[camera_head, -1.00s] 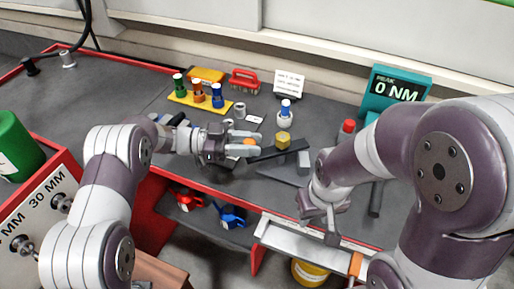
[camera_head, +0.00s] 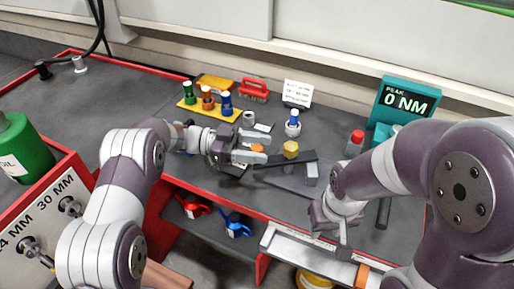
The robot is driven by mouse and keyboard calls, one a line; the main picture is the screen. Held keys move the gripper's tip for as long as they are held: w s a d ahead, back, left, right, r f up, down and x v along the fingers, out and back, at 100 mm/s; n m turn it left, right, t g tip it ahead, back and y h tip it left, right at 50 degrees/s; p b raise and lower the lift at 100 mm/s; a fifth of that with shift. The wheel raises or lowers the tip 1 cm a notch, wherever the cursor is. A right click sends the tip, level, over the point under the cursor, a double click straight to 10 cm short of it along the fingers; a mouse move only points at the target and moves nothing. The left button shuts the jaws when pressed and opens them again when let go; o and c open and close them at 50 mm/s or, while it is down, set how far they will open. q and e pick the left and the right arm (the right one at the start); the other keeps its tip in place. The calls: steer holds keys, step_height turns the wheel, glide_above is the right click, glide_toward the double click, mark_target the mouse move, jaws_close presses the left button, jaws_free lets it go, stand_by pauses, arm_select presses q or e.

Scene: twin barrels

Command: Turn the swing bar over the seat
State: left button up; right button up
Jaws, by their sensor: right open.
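The dark swing bar (camera_head: 290,159) lies across the bench, with an orange knob (camera_head: 257,148) at its left end. A yellow hex piece (camera_head: 291,146) stands right behind the bar; I cannot make out the seat clearly under it. My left gripper (camera_head: 262,150) reaches in from the left with its fingers on either side of the orange knob. Whether they press on it is too small to tell. My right gripper (camera_head: 341,238) is open and empty, pointing down by the front edge of the bench, right of the bar and apart from it.
A yellow rack (camera_head: 212,114) with green, orange and blue-topped bottles stands behind my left gripper. A teal display (camera_head: 407,99) reads 0 NM. A red-capped bottle (camera_head: 354,146) and a grey block (camera_head: 312,174) stand to the right. Red and blue items sit on the lower shelf.

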arm_select(q)
steer(key=shift+f, duration=0.15)
steer(key=shift+w+a, duration=0.1)
steer(key=shift+a, duration=0.15)
steer(key=v, duration=0.7)
steer(key=shift+c, duration=0.3)
